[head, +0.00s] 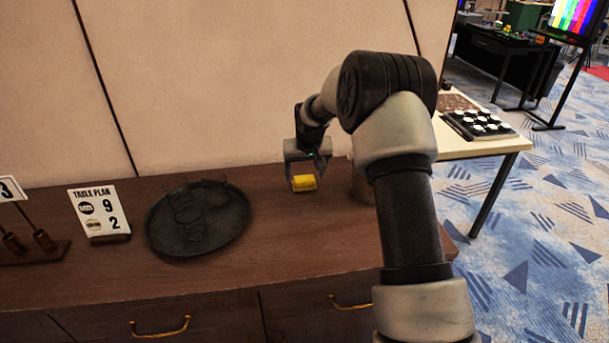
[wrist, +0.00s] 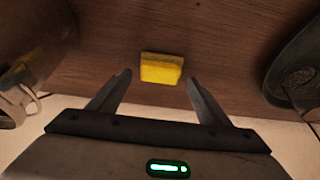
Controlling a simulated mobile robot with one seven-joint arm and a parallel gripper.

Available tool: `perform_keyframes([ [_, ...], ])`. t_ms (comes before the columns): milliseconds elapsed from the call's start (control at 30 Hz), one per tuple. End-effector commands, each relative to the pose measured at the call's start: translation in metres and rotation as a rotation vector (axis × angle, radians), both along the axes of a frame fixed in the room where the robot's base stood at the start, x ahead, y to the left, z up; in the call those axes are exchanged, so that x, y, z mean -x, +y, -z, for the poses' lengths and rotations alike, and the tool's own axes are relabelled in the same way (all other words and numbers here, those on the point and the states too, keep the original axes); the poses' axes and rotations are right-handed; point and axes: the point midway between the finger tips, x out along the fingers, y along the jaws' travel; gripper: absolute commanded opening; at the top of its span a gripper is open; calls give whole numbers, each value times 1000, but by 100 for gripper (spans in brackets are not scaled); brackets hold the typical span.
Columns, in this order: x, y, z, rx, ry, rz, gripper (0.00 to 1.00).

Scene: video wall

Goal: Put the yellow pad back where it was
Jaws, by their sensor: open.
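The yellow pad (head: 304,183) lies on the brown wooden sideboard (head: 290,240), to the right of the dark round tray. In the wrist view the pad (wrist: 161,69) lies just beyond the fingertips, about midway between them. My gripper (head: 306,172) is over the sideboard at the pad. In the wrist view my gripper (wrist: 158,80) has its two fingers spread wide with nothing between them. My arm hides part of the sideboard's right side in the head view.
A dark round tray (head: 225,232) stands left of the pad. A table plan sign (head: 98,210) and a wooden stand (head: 35,250) are further left. A brown round object (head: 361,186) stands close right of the pad. The wall (head: 230,80) rises behind.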

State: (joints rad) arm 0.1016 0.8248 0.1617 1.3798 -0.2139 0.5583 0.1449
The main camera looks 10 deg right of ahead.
Motion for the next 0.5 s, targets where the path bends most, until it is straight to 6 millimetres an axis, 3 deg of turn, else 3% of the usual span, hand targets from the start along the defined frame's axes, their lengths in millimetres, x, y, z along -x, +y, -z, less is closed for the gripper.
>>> perform_keyframes([
  [300,26,0,-66,0,-3,0,71],
  [500,37,0,-89,0,-1,0,71],
])
